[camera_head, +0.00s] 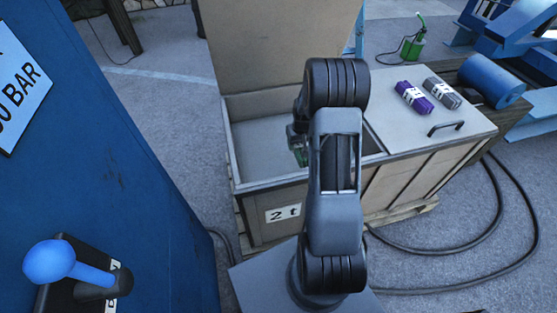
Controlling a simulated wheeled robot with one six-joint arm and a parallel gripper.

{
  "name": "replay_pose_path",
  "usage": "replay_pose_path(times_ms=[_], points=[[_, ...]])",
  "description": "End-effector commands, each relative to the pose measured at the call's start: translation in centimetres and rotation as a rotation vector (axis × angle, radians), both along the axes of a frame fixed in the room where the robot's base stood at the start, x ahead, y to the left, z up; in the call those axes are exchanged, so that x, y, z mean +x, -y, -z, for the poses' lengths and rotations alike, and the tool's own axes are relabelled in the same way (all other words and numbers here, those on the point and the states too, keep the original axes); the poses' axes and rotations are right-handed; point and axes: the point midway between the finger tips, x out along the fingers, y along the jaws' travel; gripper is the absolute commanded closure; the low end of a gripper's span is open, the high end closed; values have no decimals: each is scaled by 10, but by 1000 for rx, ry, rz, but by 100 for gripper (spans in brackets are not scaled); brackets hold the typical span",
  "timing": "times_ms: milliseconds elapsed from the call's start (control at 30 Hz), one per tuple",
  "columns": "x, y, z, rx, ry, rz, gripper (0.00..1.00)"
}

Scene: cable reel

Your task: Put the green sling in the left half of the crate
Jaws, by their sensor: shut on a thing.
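The wooden crate (258,197) stands in front of me, and its left half is open. My gripper (299,152) is low inside that open left half, towards its right side. It is shut on a green thing, the green sling (301,158), of which only a small part shows. My own arm covers most of the gripper and the sling. I cannot tell whether the sling touches the crate floor.
A raised lid (275,45) stands behind the open half. A shut lid (455,120) with a handle covers the right half and bears a purple sling (413,97) and a grey sling (442,92). A blue cabinet (110,170) is at left. Black hoses (480,285) lie at right.

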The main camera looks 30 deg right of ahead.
Motion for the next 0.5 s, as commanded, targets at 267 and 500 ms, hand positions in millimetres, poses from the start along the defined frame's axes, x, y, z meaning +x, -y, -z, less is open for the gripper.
replay_pose_path(times_ms=[267, 500], points=[[22, -54, 39, 0, -2, -3, 83], [31, -73, 63, 0, 2, 0, 83]])
